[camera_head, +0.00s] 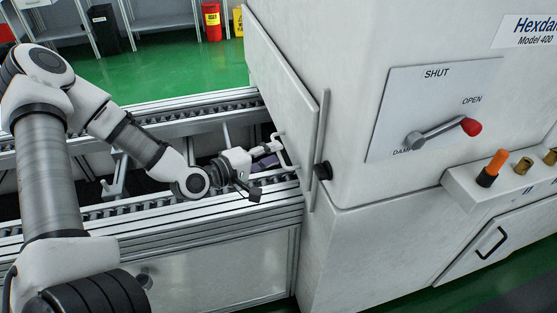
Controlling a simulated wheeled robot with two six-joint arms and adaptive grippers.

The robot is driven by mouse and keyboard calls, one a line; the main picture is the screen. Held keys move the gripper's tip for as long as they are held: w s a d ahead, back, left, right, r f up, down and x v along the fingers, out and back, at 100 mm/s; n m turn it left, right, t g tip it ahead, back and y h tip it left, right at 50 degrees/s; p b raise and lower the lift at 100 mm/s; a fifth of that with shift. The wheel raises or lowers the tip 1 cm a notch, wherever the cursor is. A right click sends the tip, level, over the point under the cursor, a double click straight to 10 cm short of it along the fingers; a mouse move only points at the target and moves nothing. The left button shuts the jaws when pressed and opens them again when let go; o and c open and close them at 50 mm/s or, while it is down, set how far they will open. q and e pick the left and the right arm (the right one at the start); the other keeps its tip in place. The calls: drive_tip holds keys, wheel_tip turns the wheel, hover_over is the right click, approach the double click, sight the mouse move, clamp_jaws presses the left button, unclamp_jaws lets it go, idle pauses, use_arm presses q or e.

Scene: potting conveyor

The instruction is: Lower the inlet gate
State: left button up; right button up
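The inlet gate (289,97) is a pale upright panel at the left end of the white machine, above the conveyor. A light bar handle (289,158) shows low down beside it. My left gripper (272,147) reaches in from the left over the conveyor, with its fingertips at the handle. The fingers are small and overlap the handle, so I cannot tell whether they are open, shut or touching it. The opening behind the gate is hidden. My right gripper is not in view.
The conveyor (252,217) runs from the left up to the machine (360,220). On the machine front are a SHUT/OPEN damper lever (440,132) with a red knob and a ledge with an orange-topped peg (491,169). A dark knob (323,171) sticks out near the gate.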

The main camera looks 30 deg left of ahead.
use_arm(q)
drive_tip(key=shift+x, duration=1.25)
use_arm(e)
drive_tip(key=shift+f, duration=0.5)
